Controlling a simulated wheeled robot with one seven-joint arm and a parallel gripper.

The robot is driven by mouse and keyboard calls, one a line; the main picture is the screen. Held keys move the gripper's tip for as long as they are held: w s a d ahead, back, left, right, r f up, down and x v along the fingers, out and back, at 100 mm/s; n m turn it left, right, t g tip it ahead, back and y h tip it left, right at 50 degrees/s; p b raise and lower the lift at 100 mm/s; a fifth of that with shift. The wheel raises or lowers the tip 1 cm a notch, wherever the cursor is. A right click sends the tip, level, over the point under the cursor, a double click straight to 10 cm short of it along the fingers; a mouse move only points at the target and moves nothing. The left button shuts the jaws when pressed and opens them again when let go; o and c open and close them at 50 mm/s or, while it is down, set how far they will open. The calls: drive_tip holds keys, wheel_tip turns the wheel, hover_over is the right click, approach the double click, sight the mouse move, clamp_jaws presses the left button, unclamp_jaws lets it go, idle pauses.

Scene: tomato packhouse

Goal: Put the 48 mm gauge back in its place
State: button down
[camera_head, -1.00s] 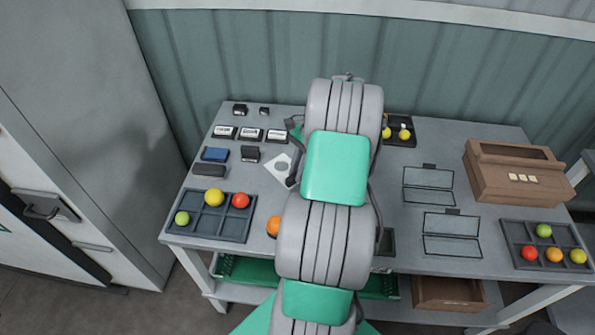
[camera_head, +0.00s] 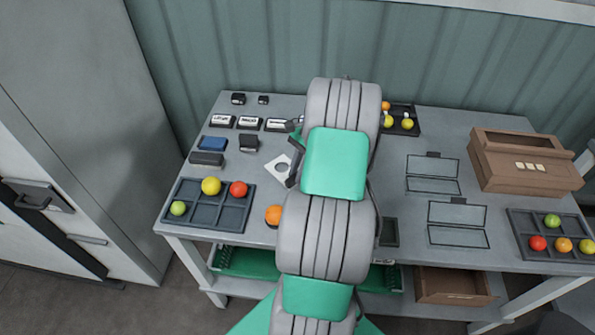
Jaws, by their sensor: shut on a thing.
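The gauge is a small white plate (camera_head: 272,168) with a round hole, seen left of my arm over the table's middle-left part. My gripper (camera_head: 292,168) shows only as a dark edge at the plate's right side; the rest is hidden behind my arm. It is shut on the white plate. I cannot read a size on the plate, nor tell its height above the table. Several labelled black-and-white blocks (camera_head: 248,123) stand in a row behind it. Which place belongs to the gauge I cannot tell; part of the table is hidden by my arm.
A divided tray (camera_head: 203,216) with tomatoes is front left, another (camera_head: 513,239) front right. An orange tomato (camera_head: 273,215) lies close to my arm. A wooden box (camera_head: 490,178) and two black-outlined frames (camera_head: 433,192) are right.

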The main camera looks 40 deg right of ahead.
drive_tip(key=shift+f, duration=0.4)
drive_tip(key=c, duration=1.3)
unclamp_jaws()
drive_tip(key=shift+c, duration=0.2)
drive_tip(key=shift+c, duration=1.2)
wheel_tip(320, 180, up, 7)
drive_tip(key=p, duration=0.8)
drive_tip(key=shift+r, duration=0.1)
